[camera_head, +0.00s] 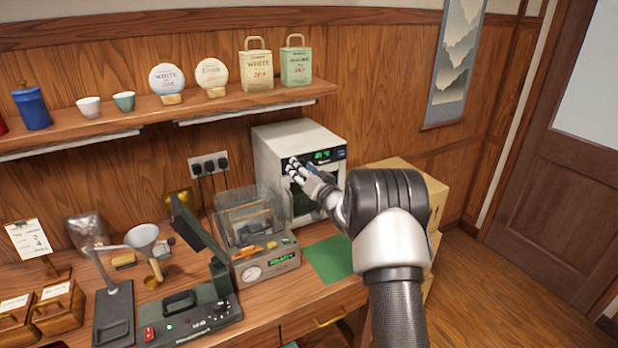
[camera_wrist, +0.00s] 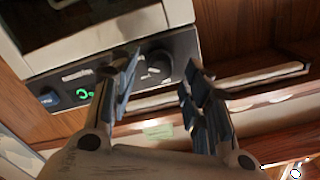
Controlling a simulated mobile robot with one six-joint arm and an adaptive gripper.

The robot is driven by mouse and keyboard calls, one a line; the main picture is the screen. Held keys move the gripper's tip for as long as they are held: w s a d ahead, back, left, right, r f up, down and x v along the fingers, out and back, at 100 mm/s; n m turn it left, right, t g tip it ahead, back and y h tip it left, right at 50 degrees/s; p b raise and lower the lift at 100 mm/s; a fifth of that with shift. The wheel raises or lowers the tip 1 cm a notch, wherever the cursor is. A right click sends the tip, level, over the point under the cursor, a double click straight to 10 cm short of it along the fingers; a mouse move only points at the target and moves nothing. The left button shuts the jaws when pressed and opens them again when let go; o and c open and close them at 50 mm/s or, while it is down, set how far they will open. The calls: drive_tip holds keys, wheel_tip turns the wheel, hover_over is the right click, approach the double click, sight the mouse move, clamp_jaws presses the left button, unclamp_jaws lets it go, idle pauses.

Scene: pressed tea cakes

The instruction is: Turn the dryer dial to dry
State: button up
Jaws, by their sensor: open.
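The dryer is a white box (camera_head: 278,150) with a dark front panel, on the back right of the counter. Its dark round dial (camera_wrist: 156,66) shows in the wrist view, between my open fingertips. The fingers seem close to it, but I cannot tell whether they touch it. My gripper (camera_head: 293,167) covers the dial's side of the panel in the head view. In the wrist view my gripper (camera_wrist: 162,78) is open with nothing held. A lit green display (camera_head: 322,155) sits on the panel. The dial's pointer setting is too blurred to read.
A grey machine with a clear cover (camera_head: 247,215) stands close left of the dryer. A green mat (camera_head: 330,259) lies in front. Cardboard boxes (camera_head: 433,190) stand at right. The shelf (camera_head: 215,103) runs above.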

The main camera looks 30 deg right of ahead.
drive_tip(key=s, duration=1.1)
drive_tip(key=shift+s+d, duration=0.2)
drive_tip(key=shift+s, duration=0.05)
